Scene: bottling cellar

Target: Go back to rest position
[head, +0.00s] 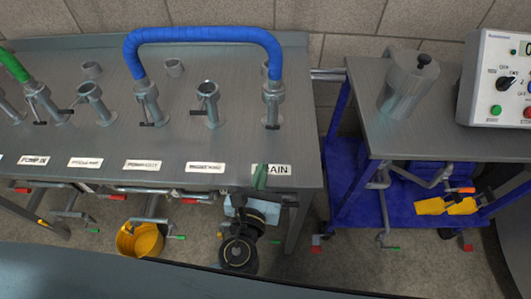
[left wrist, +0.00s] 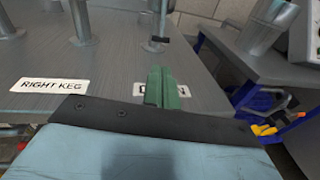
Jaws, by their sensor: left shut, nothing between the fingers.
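My left gripper (head: 261,178) is shut and empty, its green fingers over the DRAIN label (head: 280,170) at the steel bench's front right. In the left wrist view, the shut green fingers (left wrist: 161,82) partly hide that label, and the RIGHT KEG label (left wrist: 50,85) is to their left. A blue hose (head: 205,35) arches from the pipe stub behind the PUMP OUT label (head: 143,165) to the stub (head: 272,105) behind the DRAIN label. The gripper is apart from the hose. My right gripper is not in view.
A green hose (head: 14,65) meets a stub at the bench's left. A yellow bucket (head: 140,240) is below the bench front. At right, a blue-framed cart (head: 345,150) carries a metal canister (head: 405,85) and a control box (head: 490,75). Valve handles stick out under the bench edge.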

